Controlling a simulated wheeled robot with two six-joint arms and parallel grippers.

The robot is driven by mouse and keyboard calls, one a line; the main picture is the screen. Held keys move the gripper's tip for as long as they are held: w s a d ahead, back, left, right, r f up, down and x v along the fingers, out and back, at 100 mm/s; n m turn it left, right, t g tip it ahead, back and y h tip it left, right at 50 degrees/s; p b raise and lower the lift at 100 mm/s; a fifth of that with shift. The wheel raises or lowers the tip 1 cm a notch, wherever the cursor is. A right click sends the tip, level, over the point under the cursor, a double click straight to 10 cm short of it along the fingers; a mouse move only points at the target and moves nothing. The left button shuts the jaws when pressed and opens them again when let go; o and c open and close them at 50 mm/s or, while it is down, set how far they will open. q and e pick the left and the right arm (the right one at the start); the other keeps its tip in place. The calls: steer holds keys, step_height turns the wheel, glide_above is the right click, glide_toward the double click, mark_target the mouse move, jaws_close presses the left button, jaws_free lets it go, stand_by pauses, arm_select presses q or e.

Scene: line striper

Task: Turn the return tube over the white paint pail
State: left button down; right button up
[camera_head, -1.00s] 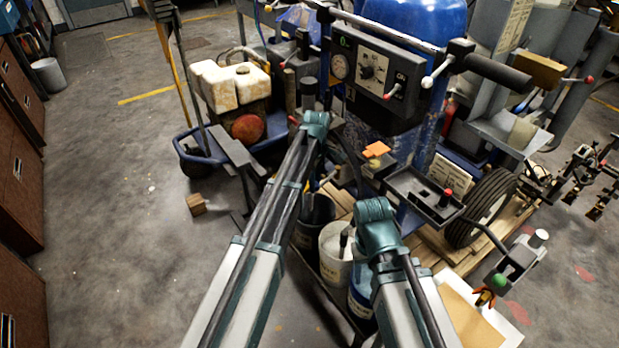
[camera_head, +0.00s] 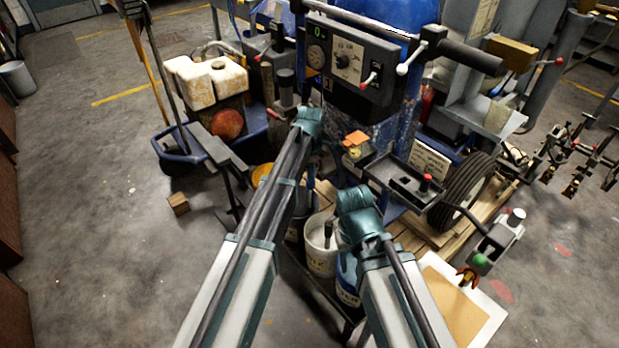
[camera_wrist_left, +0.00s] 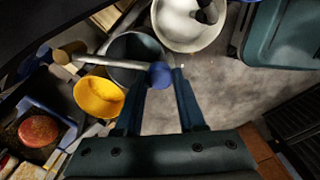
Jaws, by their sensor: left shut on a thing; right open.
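In the left wrist view a pale tube with a blue knob, apparently the return tube (camera_wrist_left: 112,62), crosses over a dark pail (camera_wrist_left: 135,45). My left gripper (camera_wrist_left: 160,90) has its fingers close together at the blue knob. The white paint pail (camera_wrist_left: 188,32) is beside the dark pail, with a dark rod in it; in the head view it stands low at the centre (camera_head: 320,258). The knob end lies beside the white pail's rim, not clearly over it. In the head view my left gripper is hidden beyond its wrist, and my right gripper is hidden behind its arm.
A yellow bucket (camera_wrist_left: 98,97) is left of the dark pail. A blue pail (camera_head: 348,280) is right of the white one. The striper's control panel (camera_head: 350,62) and black tray (camera_head: 403,182) rise behind. Open floor lies at the left.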

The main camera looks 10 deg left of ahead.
arm_select(q)
steer(key=c, duration=0.5)
jaws_free()
steer(key=shift+a+m, duration=0.4)
steer(key=shift+a, duration=0.15)
steer(key=w+a+m, duration=0.4)
steer(key=a+m, duration=0.3)
step_height(320, 180, up, 15)
steer(key=p, duration=1.5)
steer(key=s+d+m, duration=0.3)
steer(key=s+m, duration=0.2)
steer(key=s, duration=0.5)
steer(key=s+d+r+m+p, duration=0.1)
steer(key=s+d+m, duration=0.2)
steer(key=s, duration=0.7)
steer(key=s+d+r+m+y, duration=0.1)
steer(key=s+d+m, duration=0.3)
steer(key=s, duration=0.6)
steer(key=m, duration=0.2)
steer(key=shift+m+p, duration=0.3)
steer(key=shift+p, duration=0.05)
